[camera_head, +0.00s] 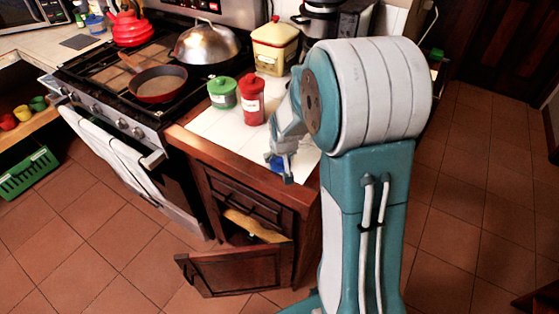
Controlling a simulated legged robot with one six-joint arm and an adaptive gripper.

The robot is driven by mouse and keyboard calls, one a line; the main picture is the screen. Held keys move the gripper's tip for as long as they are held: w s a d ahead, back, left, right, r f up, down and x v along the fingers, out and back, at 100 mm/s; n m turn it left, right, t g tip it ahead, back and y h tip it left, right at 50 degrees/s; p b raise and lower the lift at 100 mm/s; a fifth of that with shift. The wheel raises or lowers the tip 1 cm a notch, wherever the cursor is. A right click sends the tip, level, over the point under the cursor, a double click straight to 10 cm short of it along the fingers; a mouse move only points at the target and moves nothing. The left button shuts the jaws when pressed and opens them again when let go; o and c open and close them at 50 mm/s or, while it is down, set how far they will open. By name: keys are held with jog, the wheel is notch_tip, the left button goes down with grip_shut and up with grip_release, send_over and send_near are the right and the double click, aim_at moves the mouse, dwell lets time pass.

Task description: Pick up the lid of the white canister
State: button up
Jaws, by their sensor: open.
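My gripper (279,168) is open over the front part of the white-tiled counter (207,121), fingers pointing down. A small blue thing (277,163) shows between or just behind the fingers; I cannot tell what it is or whether they touch it. No plainly white canister shows. A cream-yellow canister (273,53) with a cream lid (276,30) and red trim stands at the back of the counter, lid on, well apart from my gripper. My arm hides the right part of the counter.
A green lidded canister (222,94) and a red lidded canister (251,103) stand left of my arm. The stove (88,86) with a frying pan (159,84) and a domed steel lid (206,42) is farther left. A cabinet door (238,272) hangs open below the counter.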

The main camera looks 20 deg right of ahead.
jog(key=c, duration=1.1)
jog(key=shift+o, duration=0.2)
jog(key=shift+r, duration=0.1)
